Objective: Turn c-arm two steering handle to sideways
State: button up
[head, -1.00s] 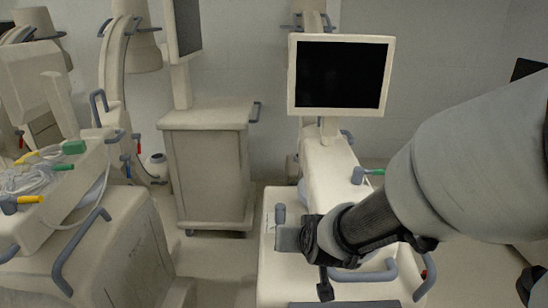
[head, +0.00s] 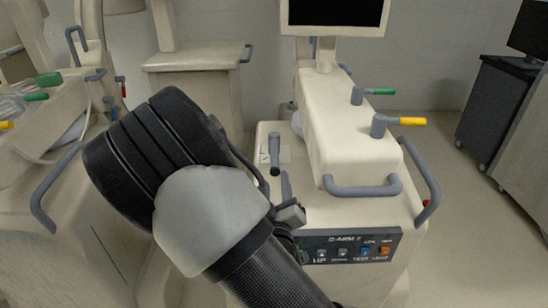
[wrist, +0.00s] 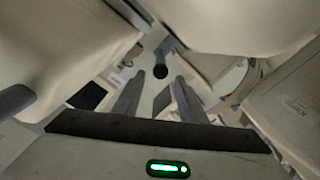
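The C-arm II unit (head: 330,230) stands in the middle of the head view, with a labelled button panel on its front. A short grey handle (head: 274,150) rises from its top deck, left of the raised body. Its end points toward the camera. In the wrist view, a grey bar with a dark round end (wrist: 160,71) lies beyond the fingertips and appears to be this handle. My gripper (head: 289,198) is just in front of the handle, apart from it. Its two fingers (wrist: 157,92) are spread with nothing between them. My arm hides the unit's left front.
Levers with green (head: 380,91) and yellow (head: 410,122) tips stand on the raised body. A curved grey handrail (head: 362,190) and a side rail (head: 425,180) flank it. Another cart (head: 50,220) with cables is at left. A dark cabinet (head: 490,115) stands far right, with open floor before it.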

aim_at(274, 154)
jog(key=w+b, duration=0.1)
jog(key=w, duration=1.3)
jog(key=shift+w, duration=0.15)
grip_shut()
